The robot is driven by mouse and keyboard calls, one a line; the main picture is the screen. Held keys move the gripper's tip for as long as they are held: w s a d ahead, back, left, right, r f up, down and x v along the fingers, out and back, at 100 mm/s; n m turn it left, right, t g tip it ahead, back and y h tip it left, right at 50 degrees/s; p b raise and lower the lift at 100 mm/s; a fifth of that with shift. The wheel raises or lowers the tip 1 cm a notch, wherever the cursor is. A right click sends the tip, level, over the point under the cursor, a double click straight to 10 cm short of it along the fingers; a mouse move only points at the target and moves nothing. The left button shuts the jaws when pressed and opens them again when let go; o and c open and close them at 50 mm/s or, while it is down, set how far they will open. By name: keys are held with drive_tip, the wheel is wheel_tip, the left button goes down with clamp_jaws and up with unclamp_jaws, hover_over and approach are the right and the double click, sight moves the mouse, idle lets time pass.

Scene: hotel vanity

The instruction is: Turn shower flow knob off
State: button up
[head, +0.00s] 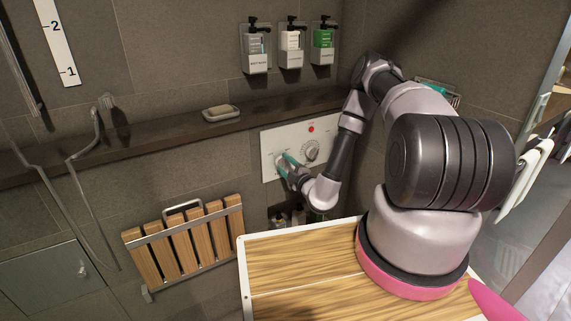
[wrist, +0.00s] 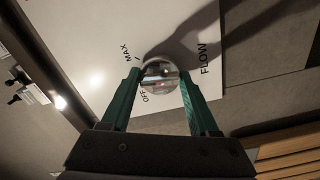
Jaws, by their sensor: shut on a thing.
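The shower flow knob (wrist: 160,76) is a round, shiny metal knob on a white control panel (wrist: 80,60), with the words FLOW, MAX and OFF printed around it. My gripper (wrist: 161,78) has its green fingers on either side of the knob, shut on it. In the head view my gripper (head: 284,159) is at the left part of the panel (head: 270,140), and the fingers largely hide the flow knob there. I cannot tell the knob's exact setting.
A second knob (head: 312,151) sits just right of my gripper, below a red mark (head: 311,129). A ledge with a soap dish (head: 221,113) runs above the panel. A slatted wooden folding seat (head: 187,239) is at lower left. Pump bottles (head: 291,42) hang above.

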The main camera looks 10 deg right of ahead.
drive_tip(key=n, duration=0.6)
drive_tip(key=shift+w+d+r, duration=0.15)
drive_tip(key=shift+d+r, duration=0.05)
drive_tip(key=n, duration=0.4)
drive_tip(key=shift+a+r+n, duration=0.1)
drive_tip(key=shift+n, duration=0.2)
drive_tip(key=shift+a+n, duration=0.1)
drive_tip(key=shift+n, duration=0.2)
drive_tip(key=o, duration=1.4)
drive_tip(key=shift+c, duration=0.2)
drive_tip(key=shift+s, duration=0.2)
